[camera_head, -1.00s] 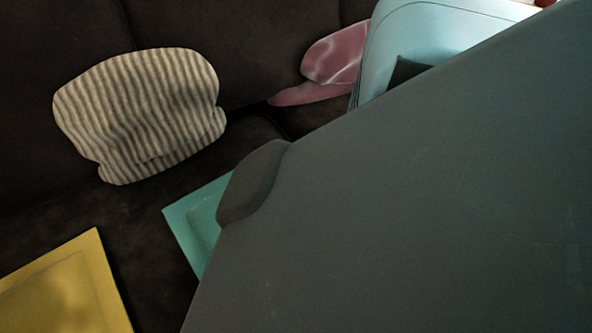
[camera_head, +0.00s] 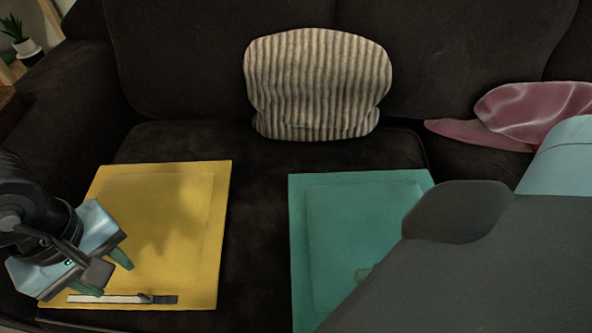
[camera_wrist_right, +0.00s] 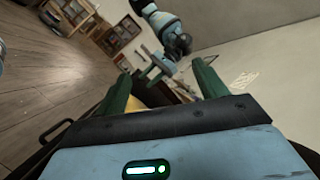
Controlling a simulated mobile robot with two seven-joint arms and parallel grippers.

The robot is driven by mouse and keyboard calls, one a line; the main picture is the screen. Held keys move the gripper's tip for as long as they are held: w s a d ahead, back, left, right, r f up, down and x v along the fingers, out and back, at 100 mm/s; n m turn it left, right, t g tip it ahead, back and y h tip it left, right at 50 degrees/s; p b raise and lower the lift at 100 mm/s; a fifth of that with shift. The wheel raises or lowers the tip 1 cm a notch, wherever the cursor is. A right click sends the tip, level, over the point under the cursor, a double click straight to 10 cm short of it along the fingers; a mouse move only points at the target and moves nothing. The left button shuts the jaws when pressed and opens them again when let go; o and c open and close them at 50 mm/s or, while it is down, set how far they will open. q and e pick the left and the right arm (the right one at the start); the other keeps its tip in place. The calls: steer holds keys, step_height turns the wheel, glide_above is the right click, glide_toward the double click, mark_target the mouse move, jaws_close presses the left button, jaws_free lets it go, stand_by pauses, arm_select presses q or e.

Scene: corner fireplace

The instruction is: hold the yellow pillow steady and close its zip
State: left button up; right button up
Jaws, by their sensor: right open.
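The flat yellow pillow (camera_head: 165,215) lies on the dark sofa seat at the left in the head view. Its zip (camera_head: 120,298) runs along the front edge as a pale strip with a dark piece at its right end. My left gripper (camera_head: 115,280) is open over the pillow's front left corner, its green fingers apart, just above the zip's left end. My right gripper (camera_wrist_right: 161,70) is open in the right wrist view, with a small yellow patch (camera_wrist_right: 135,104) low between its fingers. In the head view my grey arm part hides most of it.
A flat teal pillow (camera_head: 325,230) lies to the right, partly hidden by my arm. A striped cushion (camera_head: 318,85) leans on the sofa back (camera_head: 210,50). A pink cushion (camera_head: 540,110) lies at the right. Bare seat separates the yellow and teal pillows.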

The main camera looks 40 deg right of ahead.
mark_target(206, 198)
steer(key=w+d+r+m+g, duration=0.4)
steer(key=w+r+m+g, duration=0.3)
steer(key=w+m, duration=0.25)
steer(key=w+d+r+m+g, duration=0.5)
steer(key=w+r+m+g, duration=0.15)
steer(key=w+m, duration=0.35)
steer(key=w+f+m+t+h, duration=0.2)
steer(key=w+f+m+t, duration=0.1)
steer(key=f, duration=0.5)
steer(key=w+a+f+m+t+h, duration=0.1)
steer(key=w+f+m+t+h, duration=0.1)
steer(key=f, duration=0.6)
steer(key=w+f+m+t+h, duration=0.3)
steer(key=w+f+m+t, duration=0.1)
steer(key=w+f+m, duration=0.2)
steer(key=shift+w+a+f, duration=0.15)
steer(key=shift+w+f, duration=0.1)
steer(key=shift+f, duration=0.3)
steer(key=shift+w+a+f, duration=0.15)
steer(key=shift+w+f, duration=0.05)
steer(key=shift+f, duration=0.35)
steer(key=shift+x, duration=6)
steer(key=shift+w, duration=0.1)
steer(key=shift+c, duration=0.4)
